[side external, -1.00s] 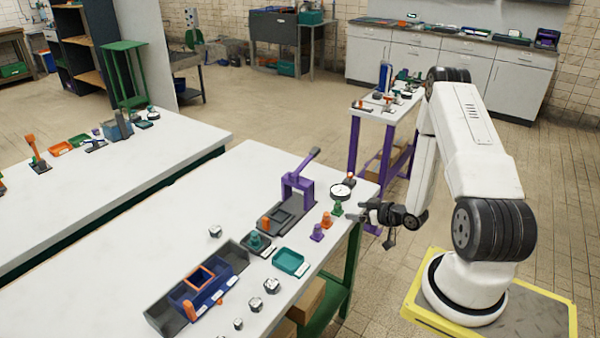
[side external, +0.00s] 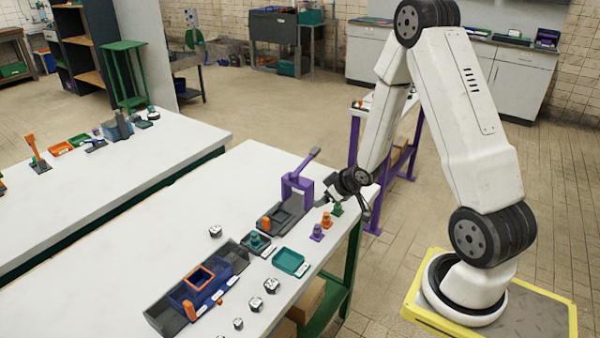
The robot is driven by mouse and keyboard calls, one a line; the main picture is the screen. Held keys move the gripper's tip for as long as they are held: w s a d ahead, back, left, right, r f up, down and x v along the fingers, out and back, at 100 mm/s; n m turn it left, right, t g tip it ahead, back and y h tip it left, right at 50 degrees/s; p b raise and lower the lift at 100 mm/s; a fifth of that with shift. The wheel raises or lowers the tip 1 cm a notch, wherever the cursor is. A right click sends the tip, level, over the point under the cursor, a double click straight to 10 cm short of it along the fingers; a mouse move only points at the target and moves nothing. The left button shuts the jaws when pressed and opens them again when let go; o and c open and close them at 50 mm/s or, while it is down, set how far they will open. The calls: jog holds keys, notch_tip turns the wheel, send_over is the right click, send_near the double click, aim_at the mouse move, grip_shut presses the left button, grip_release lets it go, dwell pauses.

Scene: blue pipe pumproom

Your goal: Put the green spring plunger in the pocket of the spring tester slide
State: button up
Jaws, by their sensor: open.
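The green spring plunger (side external: 337,210) stands near the right edge of the white table, at the far end of a short row. The spring tester (side external: 299,190) has a purple frame with a grey lever, and a dark slide (side external: 281,219) with a recessed pocket reaches forward from it. An orange piece (side external: 265,223) stands on the slide's left side. My gripper (side external: 324,200) is open above the table edge, between the tester and the green plunger and close to both in the picture. Its fingertips are small and dark, and whether they touch anything cannot be told.
An orange plunger (side external: 326,221) and a purple plunger (side external: 317,233) stand beside the green one. A teal tray (side external: 290,262), another green part on a dark base (side external: 256,242) and a blue fixture (side external: 207,284) are nearer. The table's left part is clear.

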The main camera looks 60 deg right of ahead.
jog(key=s+a+r+g+y, duration=0.1)
jog(key=s+a+r, duration=0.3)
jog(key=a, duration=0.5)
jog(key=s+a+r+g, duration=0.4)
jog(key=a+r, duration=0.1)
jog(key=a, duration=0.5)
jog(key=shift+s+r+y, duration=0.25)
jog(key=shift+r+y, duration=0.15)
jog(key=shift+s+a, duration=0.2)
jog(key=shift+s, duration=0.05)
jog(key=shift+c, duration=0.3)
jog(key=shift+w+d, duration=0.1)
jog(key=m+y, duration=0.3)
jog(key=m, duration=2.4)
send_near(338, 209)
jog(key=w+f, duration=0.1)
jog(key=shift+w+f, duration=0.2)
jog(key=shift+f, duration=0.5)
jog(key=shift+w+f, duration=0.25)
jog(key=shift+f, duration=0.45)
